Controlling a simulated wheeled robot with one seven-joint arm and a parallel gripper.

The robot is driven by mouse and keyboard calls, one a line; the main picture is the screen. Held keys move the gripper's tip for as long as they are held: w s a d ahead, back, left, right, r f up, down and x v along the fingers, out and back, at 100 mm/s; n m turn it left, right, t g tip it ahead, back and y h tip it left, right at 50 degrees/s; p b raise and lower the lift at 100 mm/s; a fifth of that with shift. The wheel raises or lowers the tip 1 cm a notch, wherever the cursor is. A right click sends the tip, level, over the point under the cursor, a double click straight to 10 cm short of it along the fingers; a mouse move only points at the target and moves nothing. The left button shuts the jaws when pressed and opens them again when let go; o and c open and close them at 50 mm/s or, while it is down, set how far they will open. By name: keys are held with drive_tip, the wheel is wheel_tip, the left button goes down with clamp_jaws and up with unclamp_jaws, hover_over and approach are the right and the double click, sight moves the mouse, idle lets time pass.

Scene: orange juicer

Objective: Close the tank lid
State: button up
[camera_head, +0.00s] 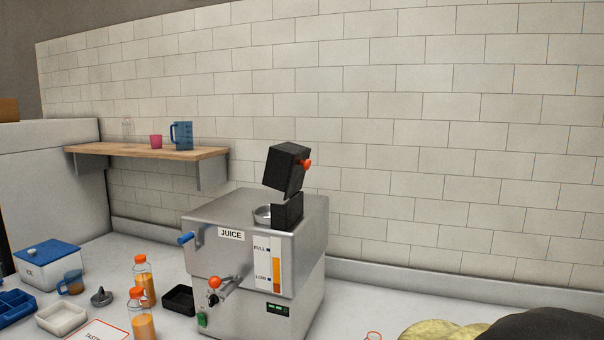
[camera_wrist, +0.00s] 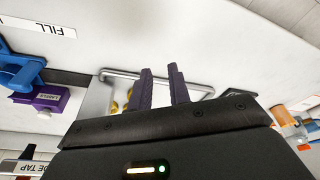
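The steel juicer (camera_head: 225,265), labelled JUICE, stands in the head view. On its top, a black block with an orange knob (camera_head: 287,167) is tilted up above a black base (camera_head: 287,210), beside a round metal opening (camera_head: 262,214). It looks like a raised lid, but I cannot tell for certain. In the wrist view my gripper (camera_wrist: 160,68) has its two dark purple fingers apart, with nothing held between them. A metal bar (camera_wrist: 125,75) runs behind the fingers; I cannot tell whether they touch it. My gripper cannot be made out in the head view.
Orange juice bottles (camera_head: 144,280), a black tray (camera_head: 179,299) and a blue-lidded box (camera_head: 49,265) stand left of the juicer. A wooden shelf (camera_head: 110,151) holds cups. The wrist view shows a FILL label (camera_wrist: 40,27) and a purple box (camera_wrist: 45,98).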

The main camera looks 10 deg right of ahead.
sight(291, 171)
drive_tip(key=w+d+r+m+t+p, duration=0.1)
drive_tip(key=w+r, duration=0.2)
drive_tip(key=w+d+r+m+t+p, duration=0.1)
drive_tip(key=w+r+m+t+p, duration=0.1)
drive_tip(key=w+r, duration=0.1)
drive_tip(key=w+d+r+m+t+p, duration=0.1)
drive_tip(key=w+r+m, duration=0.1)
drive_tip(key=w, duration=0.3)
drive_tip(key=shift+w+d+r+t+h+p, duration=0.1)
drive_tip(key=shift+r+t+h+p, duration=0.25)
drive_tip(key=shift+r, duration=0.1)
clamp_jaws()
drive_tip(key=w+d+r+m+t+y+p, duration=0.25)
drive_tip(key=w+r+m+t, duration=0.2)
drive_tip(key=r, duration=0.65)
drive_tip(key=w+d+r+m+t+y+p, duration=0.1)
drive_tip(key=w+r+m+t+p, duration=0.25)
drive_tip(key=w+r, duration=0.45)
drive_tip(key=w+d+r+m+t+y+p, duration=0.1)
drive_tip(key=w+d+r+m+t+p, duration=0.2)
drive_tip(key=r, duration=1)
drive_tip(key=w+a+p, duration=0.3)
drive_tip(key=w, duration=0.3)
drive_tip(key=w+a+r+m+p, duration=0.1)
drive_tip(key=w+a+p, duration=0.2)
drive_tip(key=w, duration=0.2)
drive_tip(key=shift+w+a+r+t, duration=0.3)
drive_tip(key=shift+w+a+t, duration=0.05)
drive_tip(key=shift+t, duration=0.1)
drive_tip(key=shift+d, duration=0.1)
